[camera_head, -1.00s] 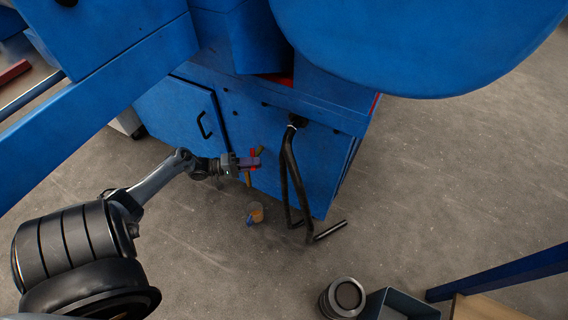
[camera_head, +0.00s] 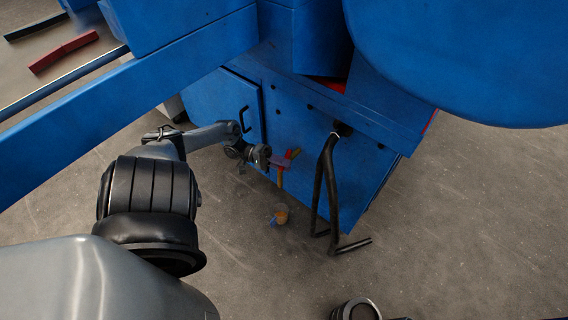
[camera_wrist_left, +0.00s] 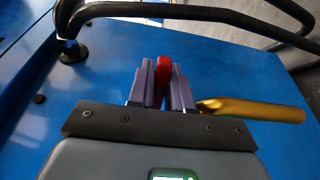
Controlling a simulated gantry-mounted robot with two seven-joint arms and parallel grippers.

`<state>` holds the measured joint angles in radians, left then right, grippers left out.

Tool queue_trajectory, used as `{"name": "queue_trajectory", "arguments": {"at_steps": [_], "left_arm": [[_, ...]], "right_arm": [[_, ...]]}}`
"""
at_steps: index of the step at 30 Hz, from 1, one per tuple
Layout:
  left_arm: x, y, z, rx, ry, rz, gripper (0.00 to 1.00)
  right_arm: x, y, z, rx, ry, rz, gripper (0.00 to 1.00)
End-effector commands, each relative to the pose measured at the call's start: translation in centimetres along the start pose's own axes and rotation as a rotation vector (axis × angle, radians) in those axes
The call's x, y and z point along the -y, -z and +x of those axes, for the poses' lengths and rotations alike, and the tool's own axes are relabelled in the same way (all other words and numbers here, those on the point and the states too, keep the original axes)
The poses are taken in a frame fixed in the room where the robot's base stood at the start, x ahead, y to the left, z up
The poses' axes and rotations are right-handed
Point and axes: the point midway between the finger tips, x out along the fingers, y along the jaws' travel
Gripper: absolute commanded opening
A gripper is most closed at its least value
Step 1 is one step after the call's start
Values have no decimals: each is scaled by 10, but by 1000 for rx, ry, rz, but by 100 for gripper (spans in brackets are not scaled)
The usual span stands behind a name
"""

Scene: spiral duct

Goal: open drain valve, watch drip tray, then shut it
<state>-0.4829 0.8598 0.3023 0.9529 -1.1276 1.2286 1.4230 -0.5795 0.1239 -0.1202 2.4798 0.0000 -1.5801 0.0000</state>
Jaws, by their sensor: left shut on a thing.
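The drain valve is on the blue machine's side panel, with a red handle (camera_head: 291,153) and a brass-yellow pipe (camera_head: 280,178). In the left wrist view the red handle (camera_wrist_left: 163,75) stands between the purple fingers, and the yellow pipe (camera_wrist_left: 250,109) runs off to the right. My left gripper (camera_head: 279,161) is shut on the red handle; it also shows in the left wrist view (camera_wrist_left: 163,88). A small orange and blue container (camera_head: 280,213) is on the floor below the pipe. I cannot tell whether liquid flows. I see no right gripper.
A cabinet door with a black handle (camera_head: 245,119) is to the left. Open floor lies to the right.

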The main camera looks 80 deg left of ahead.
Motion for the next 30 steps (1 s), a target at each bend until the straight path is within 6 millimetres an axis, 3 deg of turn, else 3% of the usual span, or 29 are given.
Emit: {"name": "queue_trajectory", "arguments": {"at_steps": [2, 3, 7, 20, 30], "left_arm": [[-2, 0, 1, 3, -7, 1, 0], [-3, 0, 2, 3, -7, 1, 22], [-2, 0, 1, 2, -6, 1, 40], [0, 0, -8, 2, 0, 0, 40], [2, 0, -63, 2, 4, 0, 40]], "right_arm": [[0, 0, -1, 0, -1, -1, 43], [0, 0, -1, 0, -1, 0, 43], [0, 0, -1, -1, -1, 0, 43], [1, 0, 1, -1, 2, 4, 43], [2, -2, 8, -2, 5, 7, 43]]}}
